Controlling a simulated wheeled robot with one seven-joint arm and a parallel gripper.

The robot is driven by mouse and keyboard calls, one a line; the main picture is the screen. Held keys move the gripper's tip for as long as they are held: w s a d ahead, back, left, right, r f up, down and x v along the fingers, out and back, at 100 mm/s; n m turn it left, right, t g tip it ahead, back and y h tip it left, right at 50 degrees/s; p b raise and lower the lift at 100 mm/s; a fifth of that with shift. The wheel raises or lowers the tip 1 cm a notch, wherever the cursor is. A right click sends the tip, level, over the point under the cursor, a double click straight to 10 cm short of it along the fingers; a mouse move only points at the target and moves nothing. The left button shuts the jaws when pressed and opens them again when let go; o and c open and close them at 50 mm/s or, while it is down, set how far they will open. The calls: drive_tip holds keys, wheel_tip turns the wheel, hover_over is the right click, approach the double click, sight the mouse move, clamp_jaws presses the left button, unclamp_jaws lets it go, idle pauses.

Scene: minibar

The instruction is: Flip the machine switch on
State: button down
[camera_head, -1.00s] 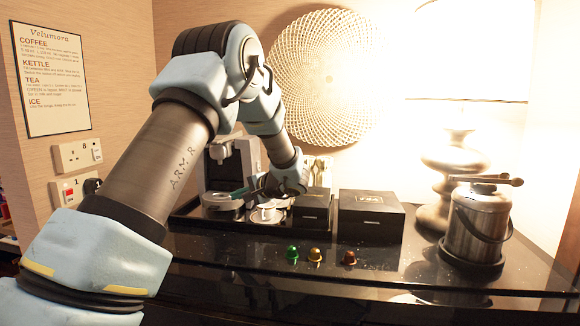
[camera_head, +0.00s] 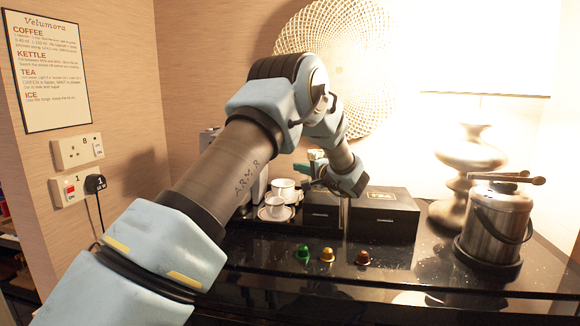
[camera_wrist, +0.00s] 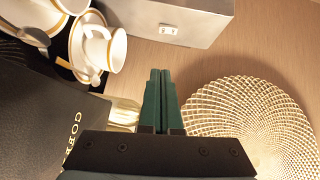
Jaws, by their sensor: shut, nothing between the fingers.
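The silver coffee machine (camera_head: 207,138) stands at the back left of the counter, mostly hidden behind my arm. In the wrist view its grey metal side (camera_wrist: 190,12) shows at the top, with a small white switch plate (camera_wrist: 168,29) on it. The switch's position is too small to tell. My gripper (camera_head: 303,168) is above the cups and beside the machine, apart from it. In the wrist view my gripper (camera_wrist: 160,72) is shut and empty, its green fingers pointing up the picture towards the switch plate, with a gap between.
White cups with gold rims (camera_head: 284,189) stand close below my gripper. Black boxes (camera_head: 383,215) stand to the right, with several coloured capsules (camera_head: 327,255) in front. A metal ice bucket (camera_head: 495,225) and lamp (camera_head: 466,170) are at right. Wall sockets (camera_head: 78,188) are at left.

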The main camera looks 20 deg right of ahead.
drive_tip(key=p+x, duration=0.4)
drive_tip(key=x, duration=0.4)
drive_tip(key=shift+w+a+r, duration=0.15)
drive_tip(key=shift+w+a, duration=0.05)
drive_tip(key=shift+w, duration=0.05)
drive_tip(key=shift+w+a+p, duration=0.3)
drive_tip(key=shift+a+p, duration=0.2)
drive_tip(key=shift+w+a+p, duration=0.3)
drive_tip(key=shift+a+p, duration=0.2)
drive_tip(key=shift+w+a+f+p, duration=0.4)
drive_tip(key=shift+a+f, duration=0.05)
drive_tip(key=shift+a, duration=0.25)
drive_tip(key=shift+f+b, duration=0.1)
drive_tip(key=shift+b, duration=0.2)
drive_tip(key=shift+a+f+b, duration=0.1)
drive_tip(key=shift+f+b, duration=0.25)
drive_tip(key=shift+b, duration=0.8)
drive_tip(key=shift+w+a+r, duration=0.1)
drive_tip(key=shift+r, duration=0.25)
